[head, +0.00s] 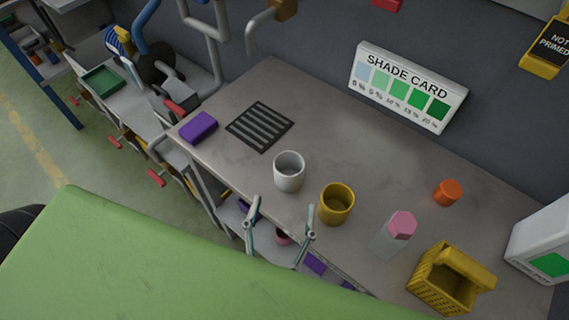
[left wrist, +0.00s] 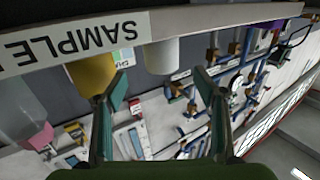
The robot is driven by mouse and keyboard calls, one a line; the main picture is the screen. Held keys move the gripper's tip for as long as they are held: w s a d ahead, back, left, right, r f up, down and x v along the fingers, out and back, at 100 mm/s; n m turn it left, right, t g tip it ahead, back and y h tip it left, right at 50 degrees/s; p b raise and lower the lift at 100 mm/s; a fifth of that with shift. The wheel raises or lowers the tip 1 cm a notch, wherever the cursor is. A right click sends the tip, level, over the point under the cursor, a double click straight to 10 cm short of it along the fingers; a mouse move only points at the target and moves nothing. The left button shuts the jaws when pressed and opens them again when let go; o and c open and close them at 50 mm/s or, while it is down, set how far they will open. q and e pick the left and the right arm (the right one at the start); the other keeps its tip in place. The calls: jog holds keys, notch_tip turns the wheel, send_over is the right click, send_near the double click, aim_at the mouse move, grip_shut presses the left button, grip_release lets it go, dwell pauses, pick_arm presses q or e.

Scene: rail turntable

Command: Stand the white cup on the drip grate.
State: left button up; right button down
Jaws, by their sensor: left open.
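The white cup (head: 288,176) stands upright on the grey counter, left of a yellow cup (head: 336,207). The drip grate (head: 259,127), a dark slatted square, lies bare on the counter behind and left of the white cup. My left gripper (head: 280,212) is open and empty at the counter's front edge, just in front of the white cup and apart from it. In the left wrist view, which looks upside down, the white cup (left wrist: 161,56) shows beyond the gap between the fingers (left wrist: 161,85). My right gripper is not in view.
A purple block (head: 198,127) lies left of the grate. To the right are a pink-capped bottle (head: 394,234), an orange piece (head: 448,193) and a yellow basket (head: 439,284). A shade card (head: 409,86) stands at the wall. Counter between cup and grate is clear.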

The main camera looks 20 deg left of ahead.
aim_at(287, 181)
pick_arm(q)
jog(key=w, duration=0.2)
jog(key=w+p, duration=0.1)
jog(key=shift+w+a+r, duration=0.2)
jog(key=shift+a, duration=0.05)
jog(key=w+p, duration=0.1)
jog(key=w, duration=0.1)
jog(key=shift+w+a+p, duration=0.35)
jog(key=shift+w, duration=0.05)
jog(key=w+p, duration=0.1)
jog(key=w, duration=0.1)
jog(key=w+p, duration=0.1)
jog(key=shift+w+a+f, duration=0.15)
jog(key=shift+w+a, duration=0.25)
jog(key=shift+c, duration=0.5)
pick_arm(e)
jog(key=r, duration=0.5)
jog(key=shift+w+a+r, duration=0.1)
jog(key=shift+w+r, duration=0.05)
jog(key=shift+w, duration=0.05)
pick_arm(q)
jog(key=shift+f, duration=0.1)
jog(key=c, duration=1)
jog(key=shift+c, duration=0.7)
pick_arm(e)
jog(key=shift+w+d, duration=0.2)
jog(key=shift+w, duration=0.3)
